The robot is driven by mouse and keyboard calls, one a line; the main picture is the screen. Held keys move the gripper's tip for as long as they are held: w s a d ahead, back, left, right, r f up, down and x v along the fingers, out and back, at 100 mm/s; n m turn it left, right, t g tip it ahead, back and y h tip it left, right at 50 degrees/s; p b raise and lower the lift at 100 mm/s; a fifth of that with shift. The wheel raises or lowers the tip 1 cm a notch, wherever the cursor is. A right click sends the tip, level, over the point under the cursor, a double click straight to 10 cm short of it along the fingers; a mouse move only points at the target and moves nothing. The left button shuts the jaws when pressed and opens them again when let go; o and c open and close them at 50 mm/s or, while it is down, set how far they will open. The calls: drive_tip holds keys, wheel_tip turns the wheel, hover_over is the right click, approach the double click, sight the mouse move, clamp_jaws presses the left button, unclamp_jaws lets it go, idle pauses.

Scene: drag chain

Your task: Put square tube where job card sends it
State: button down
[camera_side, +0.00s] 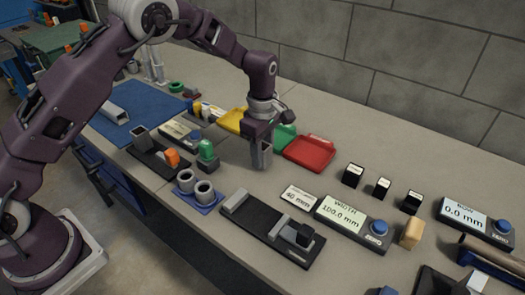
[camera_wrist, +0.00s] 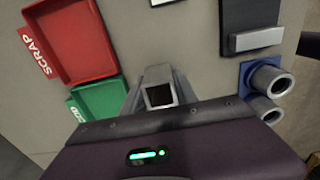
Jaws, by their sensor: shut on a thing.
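My gripper (camera_side: 262,150) is shut on a grey square tube (camera_side: 262,158), held upright above the bench in front of the trays. In the wrist view the tube's open square end (camera_wrist: 159,95) shows between my fingers. A red tray (camera_side: 310,153), marked SCRAP in the wrist view (camera_wrist: 82,40), stands right of my gripper. A green tray (camera_side: 284,137) is behind it, its label partly hidden in the wrist view (camera_wrist: 100,108). A yellow tray (camera_side: 231,121) is further left. A white card (camera_side: 300,197) reads 40 mm. Whether the tube's lower end touches the bench, I cannot tell.
A black gauge fixture (camera_side: 262,232) lies in front, beside a display (camera_side: 350,221) reading WIDTH 100.0 mm. Round tubes stand on a blue base (camera_side: 207,206). Another display (camera_side: 475,219) reads 0.0 mm. A blue mat (camera_side: 150,101) with another metal profile (camera_side: 113,114) lies left.

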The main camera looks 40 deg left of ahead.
drive_tip(key=shift+f, duration=0.65)
idle(0.5)
drive_tip(key=c, duration=0.9)
unclamp_jaws()
wheel_tip(320, 180, up, 7)
drive_tip(key=shift+r, duration=0.1)
